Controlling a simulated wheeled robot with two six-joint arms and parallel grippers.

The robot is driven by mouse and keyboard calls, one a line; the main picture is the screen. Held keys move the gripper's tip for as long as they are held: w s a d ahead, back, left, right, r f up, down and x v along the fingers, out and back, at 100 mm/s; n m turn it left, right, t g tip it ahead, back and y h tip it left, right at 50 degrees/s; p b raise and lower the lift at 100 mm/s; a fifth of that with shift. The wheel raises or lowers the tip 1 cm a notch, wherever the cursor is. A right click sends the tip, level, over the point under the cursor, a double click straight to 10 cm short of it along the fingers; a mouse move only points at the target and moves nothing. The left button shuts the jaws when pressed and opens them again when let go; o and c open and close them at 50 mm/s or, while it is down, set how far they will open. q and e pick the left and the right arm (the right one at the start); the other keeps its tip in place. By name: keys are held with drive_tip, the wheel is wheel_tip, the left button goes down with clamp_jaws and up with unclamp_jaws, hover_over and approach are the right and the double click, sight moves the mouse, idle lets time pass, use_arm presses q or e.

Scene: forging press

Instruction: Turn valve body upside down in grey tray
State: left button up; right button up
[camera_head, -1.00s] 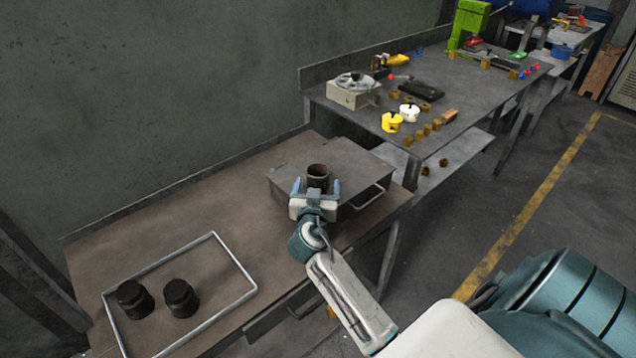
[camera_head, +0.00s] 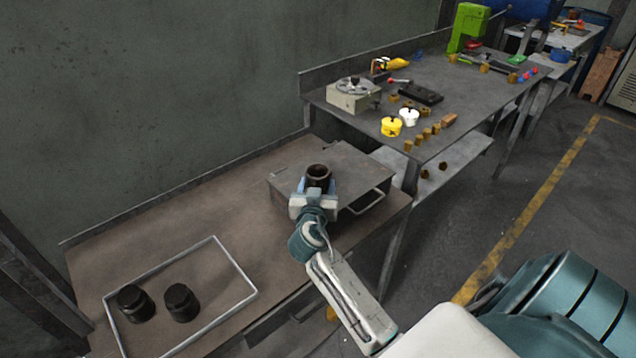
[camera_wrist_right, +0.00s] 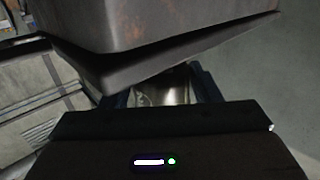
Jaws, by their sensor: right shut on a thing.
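A dark, open-topped valve body (camera_head: 318,173) stands upright at the grey metal box (camera_head: 350,165); I cannot tell whether it touches the box top. My right gripper (camera_head: 317,184) is shut on its near side. In the right wrist view the fingers (camera_wrist_right: 162,92) hold the valve body (camera_wrist_right: 160,88), which is partly hidden. The grey tray (camera_head: 159,267) is a thin-rimmed rectangle on the bench at left. Two dark round pieces stand in it, one at left (camera_head: 135,303) and one at right (camera_head: 181,302). My left gripper is not in view.
The brown bench (camera_head: 215,205) is clear between tray and box. The box has a handle at its right side. A second table (camera_head: 450,95) behind holds a yellow pot (camera_head: 391,126), a white pot (camera_head: 409,117) and small brass parts. A wall runs along the left.

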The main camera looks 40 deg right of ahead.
sight(317, 166)
drive_tip(key=shift+r+p, duration=1.9)
drive_tip(key=shift+r, duration=1.55)
drive_tip(key=a+f+y, duration=0.1)
drive_tip(key=s+a+f+n+t, duration=0.1)
drive_tip(key=a, duration=0.1)
drive_tip(key=s+a+f+n+t+y, duration=0.1)
drive_tip(key=a, duration=0.1)
drive_tip(key=shift+a+f+y, duration=0.1)
drive_tip(key=shift+f+y, duration=0.2)
drive_tip(key=shift+f, duration=0.1)
drive_tip(key=s+a+r+n+t+y, duration=0.2)
drive_tip(key=s+a+n+y, duration=0.4)
drive_tip(key=s+a, duration=0.6)
drive_tip(key=a+r+y, duration=0.1)
drive_tip(key=a+y, duration=0.1)
drive_tip(key=a, duration=0.1)
drive_tip(key=shift+r+t+y, duration=0.15)
drive_tip(key=shift+t+y, duration=0.15)
drive_tip(key=shift+y, duration=0.1)
